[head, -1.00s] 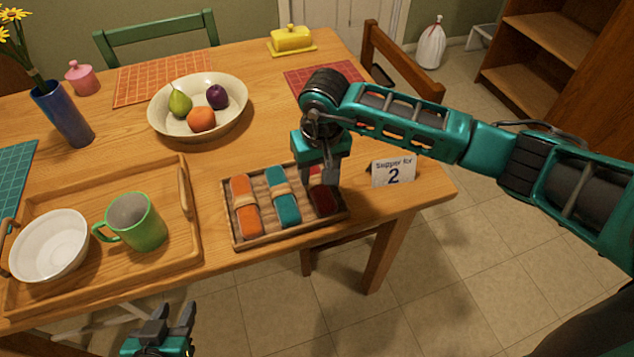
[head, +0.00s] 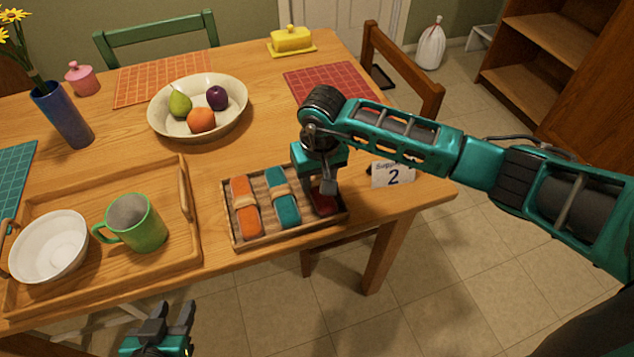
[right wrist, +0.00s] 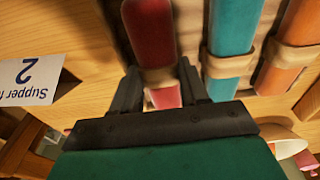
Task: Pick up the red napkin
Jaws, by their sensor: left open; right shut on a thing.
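The red napkin (head: 326,204) is rolled with a tan band and lies in the right compartment of a small wooden tray (head: 293,236). My right gripper (head: 327,190) is over it, fingers down, and hides its far part in the head view. In the right wrist view the fingers (right wrist: 160,85) are shut on either side of the red napkin (right wrist: 150,35), near its band. The napkin still appears to be in the tray. My left gripper (head: 170,312) is open and empty, low in front of the table.
An orange napkin (head: 244,219) and a teal napkin (head: 287,212) lie beside the red one. A "Supper for 2" card (head: 393,175) stands close right of my right gripper. A larger tray (head: 180,262) holds a bowl (head: 48,245) and a green mug (head: 140,225).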

